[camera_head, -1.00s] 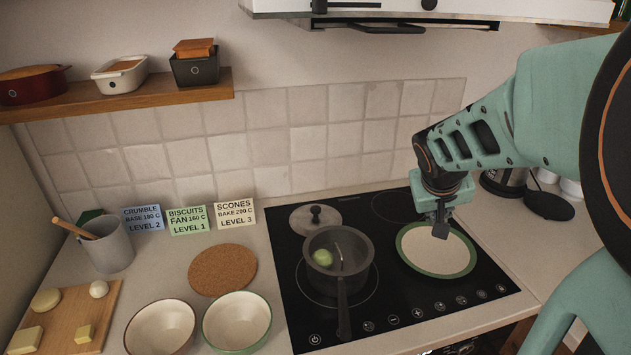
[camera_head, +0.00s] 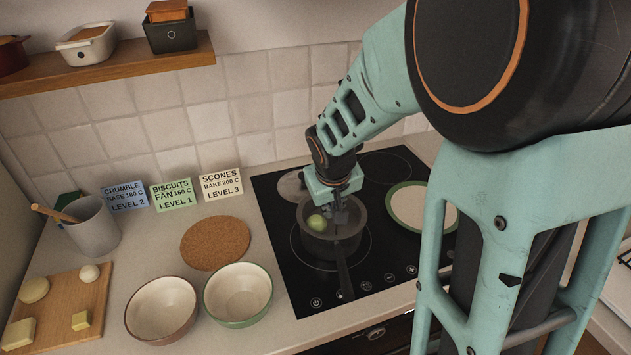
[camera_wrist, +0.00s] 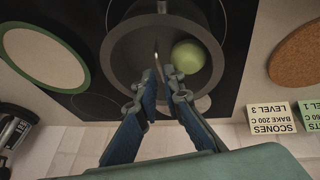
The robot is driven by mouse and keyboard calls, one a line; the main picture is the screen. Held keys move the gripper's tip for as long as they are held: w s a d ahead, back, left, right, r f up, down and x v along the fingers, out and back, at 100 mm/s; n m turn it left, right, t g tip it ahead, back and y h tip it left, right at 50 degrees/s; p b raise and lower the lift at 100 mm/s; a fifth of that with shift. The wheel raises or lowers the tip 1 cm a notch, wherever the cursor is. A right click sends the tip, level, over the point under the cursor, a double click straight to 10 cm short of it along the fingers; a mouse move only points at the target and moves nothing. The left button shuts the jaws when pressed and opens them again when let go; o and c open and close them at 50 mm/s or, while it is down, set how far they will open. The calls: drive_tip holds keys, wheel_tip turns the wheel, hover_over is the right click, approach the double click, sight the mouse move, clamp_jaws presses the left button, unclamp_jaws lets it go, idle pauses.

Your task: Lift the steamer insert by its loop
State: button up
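A dark grey pot (camera_head: 347,243) stands on the black hob, its handle toward the front edge. Inside it lies a pale green round item (camera_head: 318,223), also seen in the wrist view (camera_wrist: 189,57). A thin upright loop (camera_wrist: 158,60), seen nearly edge-on in the wrist view, rises inside the pot beside the green item. The rest of the steamer insert is hard to tell from the dark pot interior. My gripper (camera_head: 340,215) is over the pot, pointing down. In the wrist view its fingertips (camera_wrist: 161,78) are apart, with the loop's end appearing between them; contact cannot be told.
A cream plate with a green rim (camera_head: 412,203) sits on the hob to the right. A lid (camera_head: 290,186) lies behind the pot. A cork mat (camera_head: 215,243), two bowls (camera_head: 238,294) (camera_head: 162,309), recipe cards (camera_head: 173,195), a utensil pot (camera_head: 93,228) and a wooden board (camera_head: 60,310) are left.

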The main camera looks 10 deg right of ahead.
drive_tip(key=shift+p+x, duration=0.3)
drive_tip(key=shift+x, duration=2.3)
drive_tip(key=shift+s+f, duration=0.1)
drive_tip(key=shift+s, duration=0.05)
clamp_jaws()
wheel_tip(320, 180, up, 16)
drive_tip(key=p, duration=0.4)
drive_tip(key=shift+d, duration=0.1)
